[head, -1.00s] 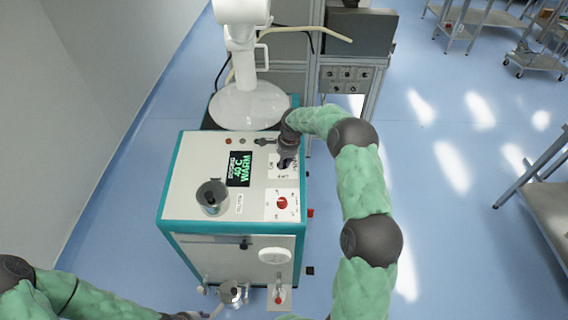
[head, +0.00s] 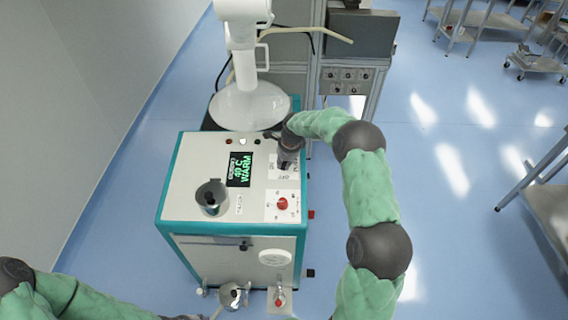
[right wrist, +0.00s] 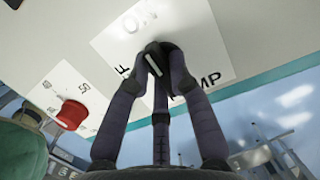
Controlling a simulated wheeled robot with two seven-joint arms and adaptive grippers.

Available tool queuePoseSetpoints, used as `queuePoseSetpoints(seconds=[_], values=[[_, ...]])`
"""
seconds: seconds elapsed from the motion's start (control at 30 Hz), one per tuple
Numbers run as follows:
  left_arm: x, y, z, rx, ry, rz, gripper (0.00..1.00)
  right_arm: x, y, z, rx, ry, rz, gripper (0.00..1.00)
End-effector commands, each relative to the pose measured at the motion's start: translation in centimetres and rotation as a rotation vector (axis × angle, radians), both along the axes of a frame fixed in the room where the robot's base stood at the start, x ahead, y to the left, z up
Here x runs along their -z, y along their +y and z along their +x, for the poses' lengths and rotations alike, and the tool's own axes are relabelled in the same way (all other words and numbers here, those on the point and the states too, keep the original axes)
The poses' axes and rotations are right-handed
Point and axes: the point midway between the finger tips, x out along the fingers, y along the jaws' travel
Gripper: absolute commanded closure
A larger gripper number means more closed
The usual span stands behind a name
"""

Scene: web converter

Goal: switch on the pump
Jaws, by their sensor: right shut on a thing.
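The pump switch (right wrist: 158,58) is a dark knob on a white plate lettered ON, OFF and PUMP; the plate also shows in the head view (head: 283,175) on top of the machine. My right gripper (right wrist: 160,62) comes down from above with its fingers shut on this knob. It also shows in the head view (head: 286,165), where it covers most of the knob. The fingers hide part of the lettering, and I cannot tell for sure which word the knob points at. My left arm enters at the lower left; its gripper is not in view.
The machine (head: 190,160) has a display (head: 239,170) reading 40 C WARM, small lamps (head: 229,141), a red knob (head: 282,204) and a metal cup (head: 211,197). A white stand (head: 248,107) is behind. A steel table (head: 540,190) stands right, beyond open floor.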

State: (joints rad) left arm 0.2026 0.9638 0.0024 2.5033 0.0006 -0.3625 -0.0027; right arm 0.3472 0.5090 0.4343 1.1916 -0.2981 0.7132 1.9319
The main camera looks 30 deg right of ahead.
Motion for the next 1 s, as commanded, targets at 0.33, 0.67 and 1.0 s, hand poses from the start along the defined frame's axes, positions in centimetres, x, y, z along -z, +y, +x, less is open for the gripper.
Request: queuePoseSetpoints(seconds=[0.33, 0.67, 1.0], values=[[0.0, 0.0, 0.0, 0.000, 0.000, 0.000, 0.55, -0.1, -0.1, 0.0, 0.005, -0.001, 0.000, 0.70], [0.0, 0.0, 0.0, 0.000, 0.000, 0.000, 0.55, 0.0, 0.0, 0.0, 0.003, -0.001, 0.000, 0.55], [0.0, 0.0, 0.0, 0.000, 0.000, 0.000, 0.55, -3.3, -0.2, -0.6, 0.003, -0.005, -0.001, 0.55]])
